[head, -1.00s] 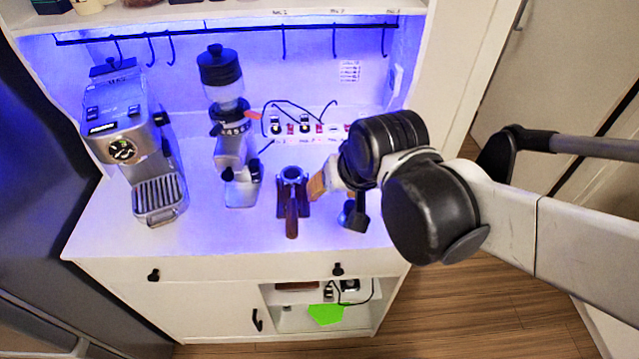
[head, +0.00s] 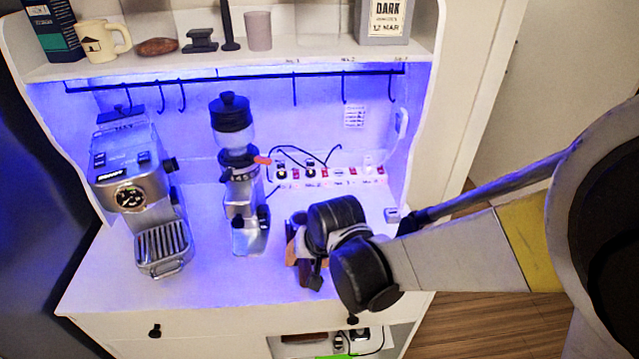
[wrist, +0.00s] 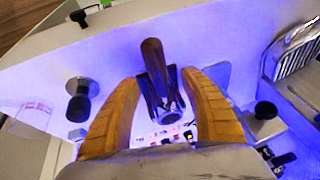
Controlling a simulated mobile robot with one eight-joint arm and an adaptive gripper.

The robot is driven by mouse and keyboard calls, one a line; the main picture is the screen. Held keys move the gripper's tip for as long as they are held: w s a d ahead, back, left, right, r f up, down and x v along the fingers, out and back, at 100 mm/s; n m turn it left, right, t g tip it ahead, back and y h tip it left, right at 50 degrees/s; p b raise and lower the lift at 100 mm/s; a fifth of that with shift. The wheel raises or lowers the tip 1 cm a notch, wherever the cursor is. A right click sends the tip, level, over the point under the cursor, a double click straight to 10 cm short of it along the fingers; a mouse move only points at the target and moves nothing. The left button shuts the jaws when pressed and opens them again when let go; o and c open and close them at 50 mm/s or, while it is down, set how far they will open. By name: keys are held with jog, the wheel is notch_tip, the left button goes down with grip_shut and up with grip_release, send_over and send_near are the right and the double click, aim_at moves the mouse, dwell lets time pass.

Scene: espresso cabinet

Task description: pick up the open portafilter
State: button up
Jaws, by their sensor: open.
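The portafilter (wrist: 153,60) has a brown wooden handle and a round metal head. It sits on the white counter, with a dark flat piece under or around it. In the head view, the portafilter (head: 304,272) is largely hidden by my wrist. My gripper (wrist: 159,78) is open, with its two tan fingers on either side of the portafilter in the wrist view. Gaps show between the fingers and the handle, and nothing is gripped. In the head view, a finger of my gripper (head: 291,252) shows just beside the portafilter.
The coffee grinder (head: 240,190) stands left of the portafilter. The espresso machine (head: 135,190) is at the far left. A dark-knobbed tool (wrist: 78,103) stands at the other side in the wrist view. A socket strip (head: 335,176) and cables lie behind. The front counter is clear.

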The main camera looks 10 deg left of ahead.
aim_at(306, 264)
jog(key=b+x, duration=0.1)
jog(key=x, duration=0.3)
jog(key=shift+d+f, duration=0.1)
jog(key=shift+f, duration=0.1)
grip_shut()
jog(key=shift+r, duration=0.15)
